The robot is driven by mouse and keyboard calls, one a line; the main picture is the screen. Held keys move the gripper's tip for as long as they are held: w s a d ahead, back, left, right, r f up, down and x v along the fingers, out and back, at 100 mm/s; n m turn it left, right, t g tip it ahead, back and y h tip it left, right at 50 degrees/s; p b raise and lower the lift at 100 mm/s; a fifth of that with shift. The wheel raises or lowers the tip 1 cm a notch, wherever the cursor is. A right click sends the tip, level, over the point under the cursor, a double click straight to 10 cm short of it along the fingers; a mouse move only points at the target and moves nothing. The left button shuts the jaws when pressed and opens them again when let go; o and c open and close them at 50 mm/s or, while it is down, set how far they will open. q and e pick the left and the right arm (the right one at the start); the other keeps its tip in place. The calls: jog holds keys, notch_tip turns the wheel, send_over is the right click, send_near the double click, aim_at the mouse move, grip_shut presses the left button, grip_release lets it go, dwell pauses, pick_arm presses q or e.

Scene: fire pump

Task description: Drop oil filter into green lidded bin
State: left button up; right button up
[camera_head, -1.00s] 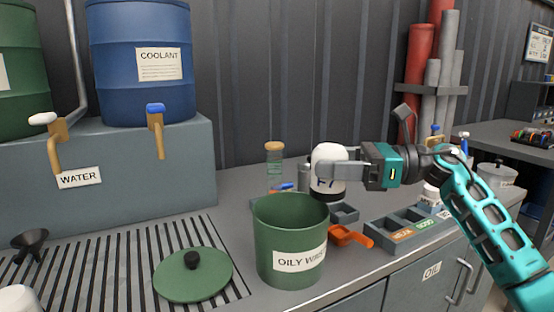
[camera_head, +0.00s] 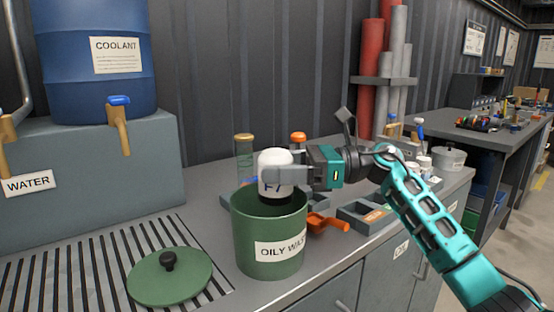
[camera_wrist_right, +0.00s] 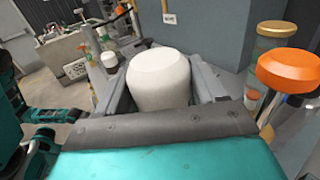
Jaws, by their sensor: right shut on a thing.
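The oil filter (camera_head: 274,165) is a white rounded canister with dark lettering. My right gripper (camera_head: 280,177) is shut on it and holds it upright over the mouth of the green bin (camera_head: 268,240), whose label begins "OILY WAS". The filter's lower end overlaps the bin's opening in the head view; its exact depth there is hard to tell. The filter (camera_wrist_right: 160,78) also shows between the fingers in the right wrist view. The green lid (camera_head: 170,276) with a black knob lies off the bin, on the slatted drain area to its left.
An orange scoop (camera_head: 327,223) and a grey divided tray (camera_head: 365,216) lie right of the bin. A blue coolant drum (camera_head: 95,60) is at the back left.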

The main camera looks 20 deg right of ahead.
jog(key=shift+f+b, duration=0.45)
jog(key=shift+f, duration=0.95)
jog(key=o, duration=1.3)
jog(key=v, duration=1.3)
